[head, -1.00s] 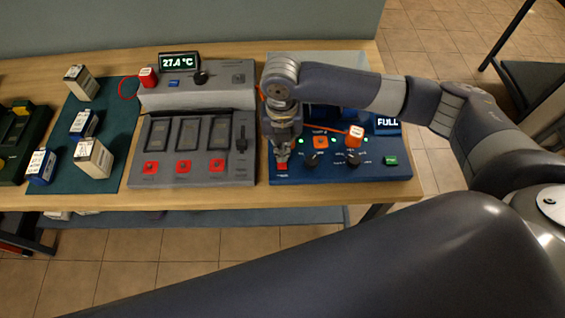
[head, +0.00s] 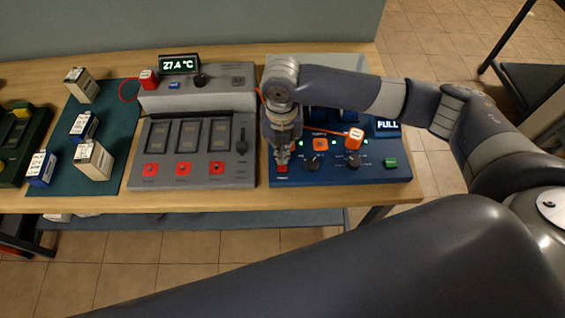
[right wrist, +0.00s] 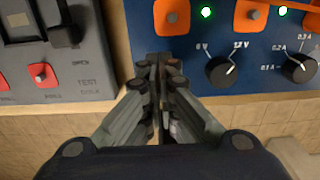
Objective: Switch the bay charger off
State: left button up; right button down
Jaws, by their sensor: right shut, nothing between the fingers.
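The blue charger unit (head: 340,174) sits on the right of the bench, with a lit FULL display (head: 388,124), several green lights, orange parts and black knobs. At its front left corner is a small red switch part (head: 282,168). My right gripper (head: 282,158) points down over that corner, shut and empty, its fingertips at the red part; touching or just apart, I cannot tell. In the right wrist view the shut fingers (right wrist: 158,62) cover that corner of the panel and hide the switch. The left gripper is not in view.
A grey tester (head: 200,175) with three windows and red buttons stands left of the charger. Behind it is a grey unit (head: 195,98) with a 27.4 °C display (head: 179,64). Battery blocks stand on a green mat (head: 110,179).

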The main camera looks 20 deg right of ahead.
jog(key=shift+f+b, duration=0.45)
jog(key=shift+f, duration=0.7)
dwell(0.7)
jog(key=shift+s, duration=0.1)
notch_tip(320, 180, up, 7)
jog(key=p, duration=0.8)
jog(key=shift+r, duration=0.1)
dwell(0.4)
